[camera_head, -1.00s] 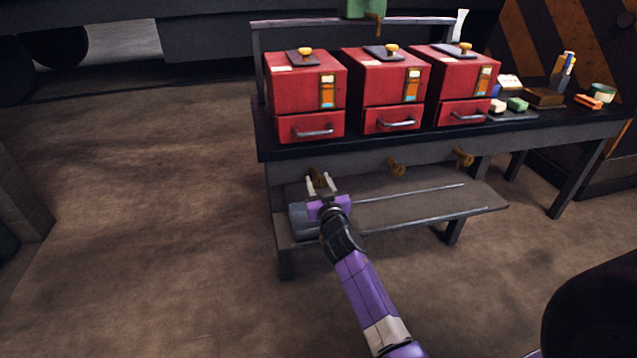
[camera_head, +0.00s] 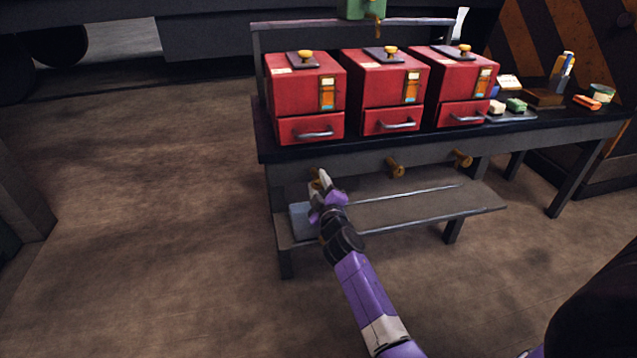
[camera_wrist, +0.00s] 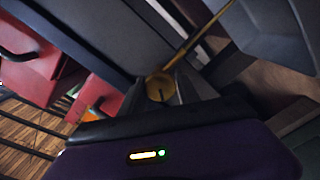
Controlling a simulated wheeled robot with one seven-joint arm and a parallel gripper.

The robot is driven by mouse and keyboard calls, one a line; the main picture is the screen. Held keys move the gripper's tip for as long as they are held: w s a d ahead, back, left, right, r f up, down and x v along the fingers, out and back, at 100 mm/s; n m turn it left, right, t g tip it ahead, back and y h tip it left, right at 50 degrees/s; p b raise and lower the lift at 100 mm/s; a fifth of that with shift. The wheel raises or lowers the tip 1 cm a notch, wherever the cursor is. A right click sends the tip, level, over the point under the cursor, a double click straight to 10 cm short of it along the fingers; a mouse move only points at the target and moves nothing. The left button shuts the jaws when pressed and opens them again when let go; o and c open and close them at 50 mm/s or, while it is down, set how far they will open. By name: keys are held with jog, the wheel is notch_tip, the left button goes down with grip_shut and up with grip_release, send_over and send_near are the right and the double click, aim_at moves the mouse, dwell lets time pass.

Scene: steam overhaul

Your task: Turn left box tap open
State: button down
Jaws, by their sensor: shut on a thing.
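The left box tap is a brass tap (camera_head: 314,173) on the bench front below the left red box (camera_head: 296,96). My gripper (camera_head: 321,181) is at this tap, rolled to one side, and partly hides it. In the wrist view the round brass tap (camera_wrist: 160,86) sits between the fingertips of my gripper (camera_wrist: 170,92), which is shut on it. The wrist picture is strongly tilted. How far the tap is turned cannot be told.
Two more brass taps, the middle one (camera_head: 396,168) and the right one (camera_head: 461,158), stick out of the bench front. The middle box (camera_head: 376,92) and right box (camera_head: 446,83) stand on the bench (camera_head: 540,128). A low shelf (camera_head: 400,212) lies beneath. Floor at left is clear.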

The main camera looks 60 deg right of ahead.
jog(key=n, duration=0.3)
jog(key=shift+n, duration=0.4)
jog(key=shift+n+p, duration=0.5)
jog(key=shift+n, duration=1.1)
jog(key=shift+f, duration=0.1)
jog(key=c, duration=0.9)
grip_release()
jog(key=v, duration=0.8)
